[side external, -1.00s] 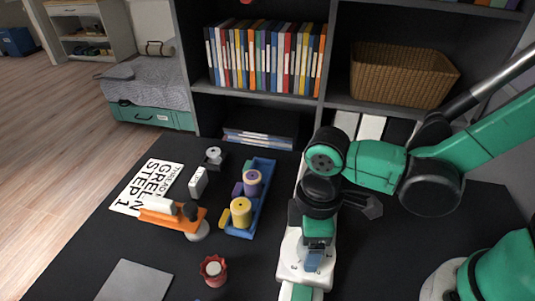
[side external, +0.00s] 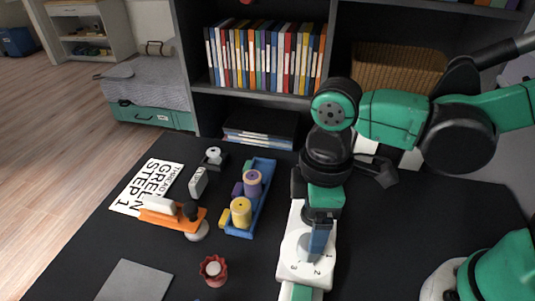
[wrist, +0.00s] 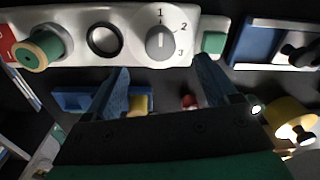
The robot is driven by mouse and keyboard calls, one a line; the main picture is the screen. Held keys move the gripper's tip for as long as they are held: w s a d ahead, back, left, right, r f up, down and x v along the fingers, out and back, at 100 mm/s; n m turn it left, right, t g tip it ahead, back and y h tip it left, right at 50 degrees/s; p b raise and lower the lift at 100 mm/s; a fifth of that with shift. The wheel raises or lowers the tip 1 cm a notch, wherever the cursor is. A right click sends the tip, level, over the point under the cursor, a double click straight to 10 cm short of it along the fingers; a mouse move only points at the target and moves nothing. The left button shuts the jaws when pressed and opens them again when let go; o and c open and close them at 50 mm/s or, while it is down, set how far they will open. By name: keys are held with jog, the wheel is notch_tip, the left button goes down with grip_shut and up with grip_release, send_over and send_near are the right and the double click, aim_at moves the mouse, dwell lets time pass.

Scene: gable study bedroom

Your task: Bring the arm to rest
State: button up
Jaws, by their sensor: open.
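My gripper (side external: 320,242) points down over a white device (side external: 296,262) on the black table in the side external view. The wrist view shows its two blue fingers (wrist: 163,72) spread apart with nothing between them. The device (wrist: 75,16) lies beyond the fingertips there, with a grey dial (wrist: 160,43) marked 1, 2, 3, a black ring and a green block. The fingers appear clear of the dial. My wrist and arm hide part of the device in the side view.
A shelf with books (side external: 265,60) and a wicker basket (side external: 400,67) stands behind. Table right of my gripper is mostly bare.

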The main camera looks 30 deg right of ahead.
jog(key=w+d+r+m+t, duration=0.2)
jog(key=d+m+t, duration=0.1)
jog(key=d+m, duration=0.2)
jog(key=w+d+r+m+t, duration=0.3)
jog(key=d+m, duration=0.3)
jog(key=d, duration=0.3)
jog(key=shift+t, duration=0.8)
